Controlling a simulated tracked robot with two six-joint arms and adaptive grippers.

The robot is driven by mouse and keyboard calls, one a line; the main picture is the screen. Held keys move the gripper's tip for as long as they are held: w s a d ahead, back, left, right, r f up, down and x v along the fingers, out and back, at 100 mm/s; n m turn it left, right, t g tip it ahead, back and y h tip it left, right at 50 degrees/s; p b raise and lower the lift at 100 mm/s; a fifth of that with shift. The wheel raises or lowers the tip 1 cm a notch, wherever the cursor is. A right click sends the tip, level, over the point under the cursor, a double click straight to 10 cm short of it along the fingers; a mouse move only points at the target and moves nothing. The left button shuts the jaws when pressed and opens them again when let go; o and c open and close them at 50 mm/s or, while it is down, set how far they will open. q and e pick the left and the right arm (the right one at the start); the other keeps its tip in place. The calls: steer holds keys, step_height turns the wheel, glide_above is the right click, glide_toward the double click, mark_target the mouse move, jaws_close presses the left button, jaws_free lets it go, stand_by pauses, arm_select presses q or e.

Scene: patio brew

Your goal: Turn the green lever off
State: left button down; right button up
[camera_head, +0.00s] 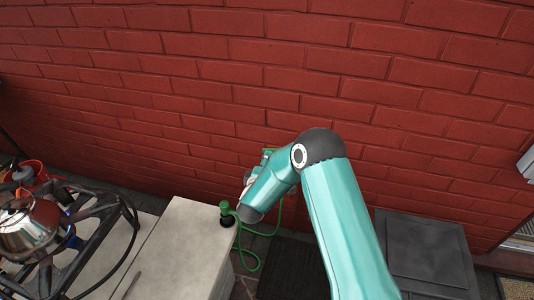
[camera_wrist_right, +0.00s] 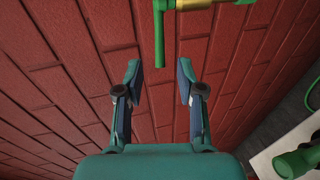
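The green lever (camera_wrist_right: 159,38) shows at the top middle of the right wrist view, a slim green bar hanging down from a green and brass valve (camera_wrist_right: 195,4) in front of the red brick wall. My right gripper (camera_wrist_right: 160,76) is open and empty, its two fingers spread, with the lever's lower end just beyond and between the fingertips in the picture. I cannot tell any contact. In the head view my right arm hides most of the gripper and the lever; a bit of green tap (camera_head: 268,152) shows by the wall. My left gripper is not in view.
A green hose (camera_head: 250,266) hangs in loops beside the pale counter (camera_head: 178,250), with a green nozzle (camera_head: 226,212) at the counter's edge. A steel kettle (camera_head: 28,228) sits on a black burner frame (camera_head: 103,235) at left. A dark grey box (camera_head: 430,250) stands at right.

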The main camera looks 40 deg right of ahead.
mark_target(271, 150)
steer(key=x, duration=0.8)
steer(key=shift+b, duration=0.35)
jaws_close()
